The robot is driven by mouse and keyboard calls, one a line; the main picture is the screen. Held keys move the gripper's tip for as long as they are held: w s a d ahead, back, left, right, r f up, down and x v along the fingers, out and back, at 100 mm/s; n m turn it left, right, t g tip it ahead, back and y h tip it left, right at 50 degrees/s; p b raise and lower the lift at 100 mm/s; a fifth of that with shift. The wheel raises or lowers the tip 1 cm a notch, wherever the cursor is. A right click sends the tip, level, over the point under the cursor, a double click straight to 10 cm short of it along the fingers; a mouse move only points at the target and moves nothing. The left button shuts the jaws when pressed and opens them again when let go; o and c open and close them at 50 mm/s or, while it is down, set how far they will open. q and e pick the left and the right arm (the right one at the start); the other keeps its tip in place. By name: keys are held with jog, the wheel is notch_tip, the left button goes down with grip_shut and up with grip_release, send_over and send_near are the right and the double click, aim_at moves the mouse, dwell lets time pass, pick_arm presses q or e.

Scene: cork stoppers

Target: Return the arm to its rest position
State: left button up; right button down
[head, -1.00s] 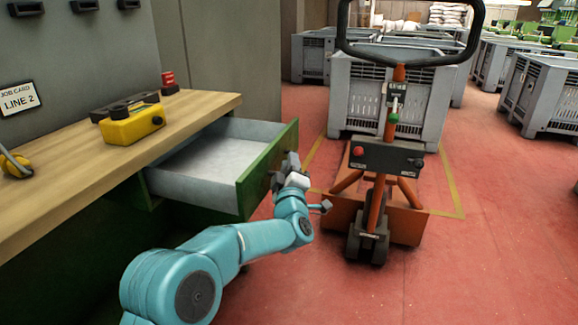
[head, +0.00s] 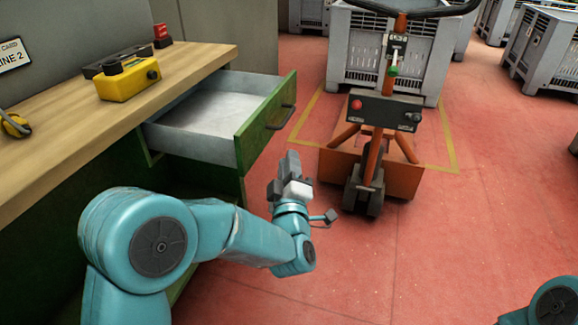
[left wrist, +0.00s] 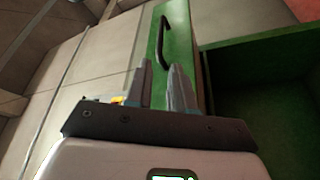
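My left arm (head: 225,230) is teal and comes in from the lower left. Its gripper (head: 288,165) is empty, with its fingers pointing up, in front of and below the drawer's green front. In the left wrist view the two fingers (left wrist: 164,85) stand apart with a gap between them. The green drawer (head: 262,122) is pulled out from the bench, and its pale inside looks empty. Its dark handle (head: 281,117) is clear of the gripper and also shows in the left wrist view (left wrist: 161,42). Only part of my right arm (head: 553,302) shows at the lower right.
The wooden bench (head: 100,125) holds a yellow control box (head: 128,80) and a red-topped button (head: 162,36). An orange pallet truck (head: 375,150) stands just right of the gripper. A grey crate (head: 355,50) is behind it. Red floor is free at the lower right.

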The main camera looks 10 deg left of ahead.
pick_arm(q)
jog(key=shift+s+d+f, duration=0.1)
jog(key=shift+s+d, duration=0.05)
jog(key=shift+s, duration=0.4)
jog(key=s+a+f+m+g, duration=0.1)
jog(key=a+f+g, duration=0.1)
jog(key=a+f, duration=0.45)
jog(key=a+f+g, duration=0.2)
jog(key=a+f, duration=0.1)
jog(key=f, duration=0.6)
jog(key=s+d+f+m+g+h, duration=0.2)
jog(key=s+f+m+g+h, duration=0.15)
jog(key=s+f, duration=0.55)
jog(key=s+d+f+m+g+h, duration=0.2)
jog(key=s+f+g, duration=0.4)
jog(key=f, duration=0.6)
jog(key=s+d+f+m+g+h, duration=0.1)
jog(key=s+d+m+g+h, duration=0.15)
jog(key=s, duration=0.45)
jog(key=s+d+f+m+g+h, duration=0.1)
jog(key=s+d+f+m+g, duration=0.2)
jog(key=s, duration=0.5)
notch_tip(320, 180, up, 33)
jog(key=d+p, duration=0.1)
jog(key=p, duration=3)
jog(key=shift+s+d+f+m+p, duration=0.15)
jog(key=shift+s+m+p, duration=0.15)
jog(key=shift+m, duration=0.1)
